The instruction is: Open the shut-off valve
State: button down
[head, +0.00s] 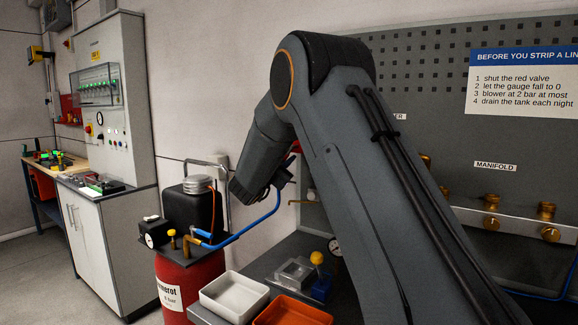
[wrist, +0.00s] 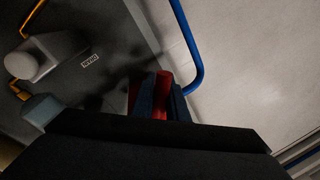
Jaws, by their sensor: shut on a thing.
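The red handle of the shut-off valve (wrist: 162,82) shows in the wrist view between the two dark blue fingers of my gripper (wrist: 162,104). My gripper is shut on it. The valve body is hidden behind the fingers and the dark gripper housing. In the head view, my gripper (head: 284,178) is beyond my forearm, close to the wall panel, with only a sliver of red (head: 296,147) beside it. I cannot tell the handle's angle from these views.
A blue hose (head: 245,229) runs from the red tank (head: 187,278) up towards my gripper. White (head: 234,297) and orange (head: 292,313) trays stand in front. My arm blocks the middle.

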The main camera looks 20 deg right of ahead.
dwell(0.4)
jog(key=c, duration=1.7)
grip_release()
jog(key=shift+c, duration=0.2)
jog(key=shift+a, duration=0.1)
jog(key=r+b+v, duration=0.1)
jog(key=b+v, duration=0.1)
jog(key=v, duration=0.5)
jog(key=shift+s+a+f, duration=0.15)
jog(key=shift+s+f, duration=0.2)
jog(key=shift+f, duration=0.1)
